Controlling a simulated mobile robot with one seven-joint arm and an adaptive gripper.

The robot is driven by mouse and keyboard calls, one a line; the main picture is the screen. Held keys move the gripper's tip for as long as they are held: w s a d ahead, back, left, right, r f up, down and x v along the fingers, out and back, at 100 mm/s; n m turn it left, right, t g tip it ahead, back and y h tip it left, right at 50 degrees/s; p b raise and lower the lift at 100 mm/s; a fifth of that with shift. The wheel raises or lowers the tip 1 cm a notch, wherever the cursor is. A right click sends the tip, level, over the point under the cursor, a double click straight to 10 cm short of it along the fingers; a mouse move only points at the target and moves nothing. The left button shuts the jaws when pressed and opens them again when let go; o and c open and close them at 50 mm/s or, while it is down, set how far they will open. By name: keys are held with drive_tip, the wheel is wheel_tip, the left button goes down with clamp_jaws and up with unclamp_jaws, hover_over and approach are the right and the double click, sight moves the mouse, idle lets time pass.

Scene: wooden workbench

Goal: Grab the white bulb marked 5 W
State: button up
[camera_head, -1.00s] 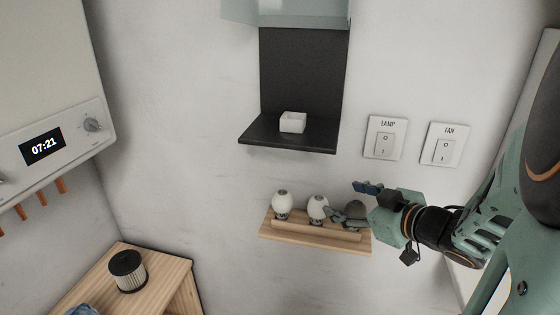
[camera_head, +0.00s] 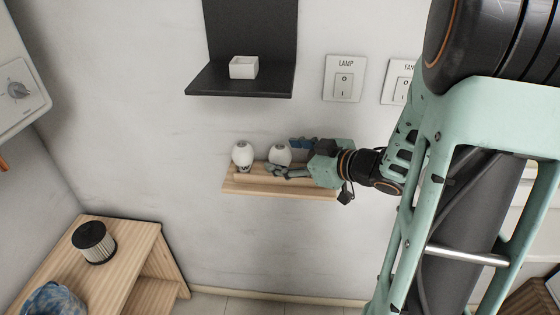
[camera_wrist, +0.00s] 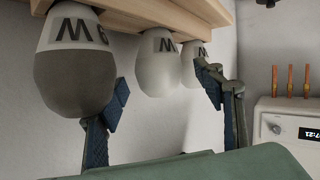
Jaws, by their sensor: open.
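Two white bulbs show in the head view, one at the left end of the small wooden shelf (camera_head: 232,188) and a middle one (camera_head: 279,152). The wrist view is upside down. It shows a half-grey bulb (camera_wrist: 75,85) nearest, the middle white bulb (camera_wrist: 157,68) and the far white bulb (camera_wrist: 190,66). Each has a dark "W" mark; the white bulbs' numbers are not readable. My gripper (camera_head: 285,157) is open at the middle bulb. In the wrist view its blue-padded fingers (camera_wrist: 163,85) stand either side of that bulb, with no clear contact. The grey bulb is hidden in the head view.
A black wall shelf (camera_head: 240,82) with a white box (camera_head: 244,67) is above. LAMP (camera_head: 343,80) and FAN (camera_head: 400,82) switches are right of it. A wooden cabinet (camera_head: 140,235) with a black-topped filter (camera_head: 94,243) is lower left. The wall left of the bulbs is clear.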

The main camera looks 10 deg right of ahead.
drive_tip(key=shift+x, duration=1.45)
drive_tip(key=c, duration=1.3)
drive_tip(key=shift+o, duration=0.2)
